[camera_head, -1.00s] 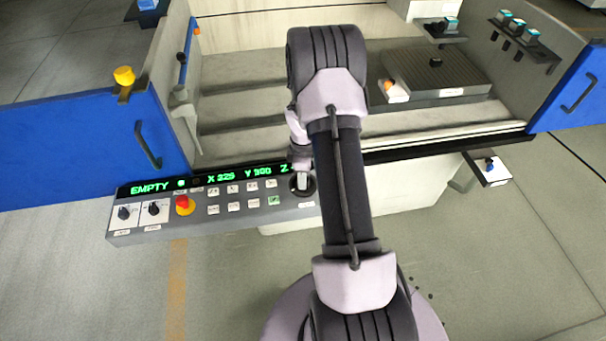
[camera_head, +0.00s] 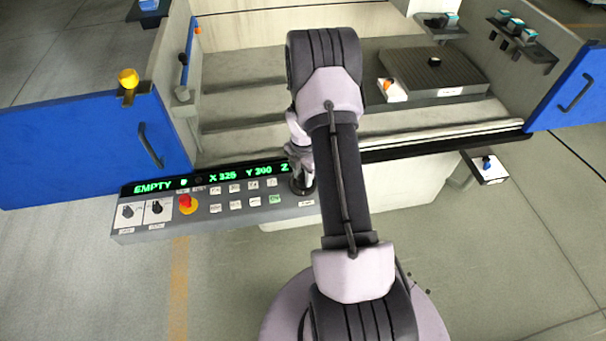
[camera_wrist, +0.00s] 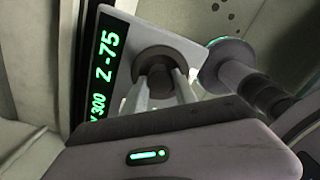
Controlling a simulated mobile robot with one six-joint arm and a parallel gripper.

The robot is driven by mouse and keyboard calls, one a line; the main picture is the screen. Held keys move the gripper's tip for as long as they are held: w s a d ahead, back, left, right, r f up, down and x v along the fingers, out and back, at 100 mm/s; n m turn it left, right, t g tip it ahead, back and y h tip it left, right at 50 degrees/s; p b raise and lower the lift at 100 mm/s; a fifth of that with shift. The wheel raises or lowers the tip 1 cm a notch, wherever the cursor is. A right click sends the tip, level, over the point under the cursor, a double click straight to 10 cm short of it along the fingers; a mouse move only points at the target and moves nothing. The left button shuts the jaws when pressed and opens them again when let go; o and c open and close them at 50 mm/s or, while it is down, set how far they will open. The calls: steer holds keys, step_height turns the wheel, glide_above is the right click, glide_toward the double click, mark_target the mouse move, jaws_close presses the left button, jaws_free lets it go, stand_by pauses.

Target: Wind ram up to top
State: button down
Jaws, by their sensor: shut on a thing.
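A dark round knob (camera_wrist: 156,60) sits at the right end of the control panel, just past the green Z readout. In the wrist view my gripper (camera_wrist: 160,84) has its two pale fingers on either side of this knob, shut on it. In the head view my gripper (camera_head: 302,180) is at the panel's right end, and my arm partly covers the knob. The readout (camera_wrist: 103,72) shows Z -75 in the wrist view. In the head view the panel display (camera_head: 205,178) reads EMPTY, X 325 and Y 300. I cannot make out the ram; my arm blocks the middle of the machine.
A red stop button (camera_head: 188,204), two rotary switches and several small keys lie left on the panel. Blue doors (camera_head: 85,148) stand open at both sides. A dark plate (camera_head: 437,72) and a small orange item (camera_head: 389,86) lie in the machine bay.

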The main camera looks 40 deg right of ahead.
steer(key=shift+n, duration=1)
steer(key=c, duration=1)
jaws_free()
steer(key=shift+r, duration=0.1)
step_height(320, 180, up, 17)
steer(key=p, duration=0.4)
steer(key=shift+r, duration=0.15)
